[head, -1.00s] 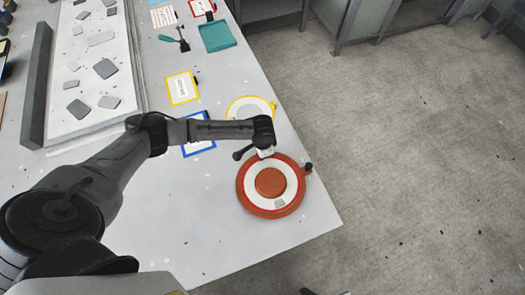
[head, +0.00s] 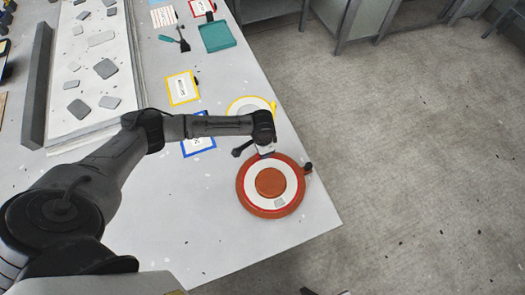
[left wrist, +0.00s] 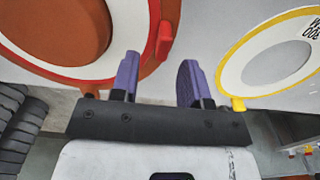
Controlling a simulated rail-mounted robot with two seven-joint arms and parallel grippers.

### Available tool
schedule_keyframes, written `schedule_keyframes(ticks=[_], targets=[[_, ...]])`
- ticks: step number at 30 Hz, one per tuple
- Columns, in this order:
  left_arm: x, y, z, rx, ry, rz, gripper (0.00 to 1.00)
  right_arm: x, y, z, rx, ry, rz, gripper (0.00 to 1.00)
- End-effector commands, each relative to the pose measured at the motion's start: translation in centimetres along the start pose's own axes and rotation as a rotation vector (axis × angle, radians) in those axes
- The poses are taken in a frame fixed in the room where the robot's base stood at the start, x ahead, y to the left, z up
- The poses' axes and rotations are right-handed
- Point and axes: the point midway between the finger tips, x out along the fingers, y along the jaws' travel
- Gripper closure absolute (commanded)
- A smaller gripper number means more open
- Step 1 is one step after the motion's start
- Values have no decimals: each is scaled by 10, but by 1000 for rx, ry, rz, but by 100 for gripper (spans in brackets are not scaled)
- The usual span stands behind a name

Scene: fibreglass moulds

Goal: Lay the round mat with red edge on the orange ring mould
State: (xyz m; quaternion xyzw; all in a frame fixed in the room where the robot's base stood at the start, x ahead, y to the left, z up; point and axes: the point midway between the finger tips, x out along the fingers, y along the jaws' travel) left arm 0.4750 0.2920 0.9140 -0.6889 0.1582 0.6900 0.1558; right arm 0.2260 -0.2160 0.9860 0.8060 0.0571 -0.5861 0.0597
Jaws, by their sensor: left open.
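The round mat with red edge (head: 249,171) is a white ring with a red rim. It lies flat on the orange ring mould (head: 248,207), around the mould's raised orange centre. The left wrist view shows part of the mat (left wrist: 117,62) with its red tab (left wrist: 165,41), and the orange mould (left wrist: 80,22). My left gripper (head: 266,153) is over the mat's far edge in the head view. In the left wrist view its purple fingers (left wrist: 158,75) stand apart, with nothing held between them; the red tab is just beyond them.
A round mat with yellow edge (head: 237,105) lies just behind, partly hidden by my left arm; it also shows in the left wrist view (left wrist: 300,72). Yellow-framed (head: 182,88) and blue-framed (head: 201,145) cards lie to the left. The table's right edge is close.

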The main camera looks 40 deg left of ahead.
Motion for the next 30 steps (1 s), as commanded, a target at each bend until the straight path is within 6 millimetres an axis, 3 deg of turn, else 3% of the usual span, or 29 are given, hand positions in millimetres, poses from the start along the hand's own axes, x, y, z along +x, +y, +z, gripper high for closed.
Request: schedule_keyframes(ticks=[6, 15, 21, 30], targets=[[-48, -1, -1, 0, 3, -1, 58, -5, 1, -1, -4, -1, 3, 57], [-93, -1, 0, 0, 2, -2, 58, -7, 3, -2, -10, -2, 8, 57], [-107, -1, 0, -1, 1, -1, 58, -8, 3, -2, -9, -2, 7, 57], [-110, 0, 0, -1, 1, 0, 58, -8, 1, -2, -3, -1, 3, 57]])
